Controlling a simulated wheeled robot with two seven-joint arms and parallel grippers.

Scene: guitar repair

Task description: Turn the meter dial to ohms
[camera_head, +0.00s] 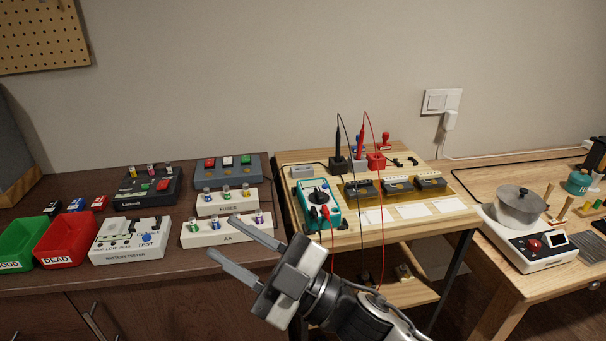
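The meter is a teal box with a white face (307,190), standing at the left side of the light wooden table. Its round black dial (318,197) is on the upper face; the marks around it are too small to read. A red lead and a dark lead run from the meter's lower part. My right gripper (234,238) is open and empty, with its two grey fingers spread. It points to the upper left, in front of the dark cabinet, to the left of the meter and apart from it. My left gripper is not in view.
Black and red probes stand upright in holders (375,162) behind the meter. Several dark pickups sit on a yellow mat (352,190) to its right. A battery tester (128,240) and a white AA holder (208,233) stand on the dark cabinet. A red bin (66,236) is further left.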

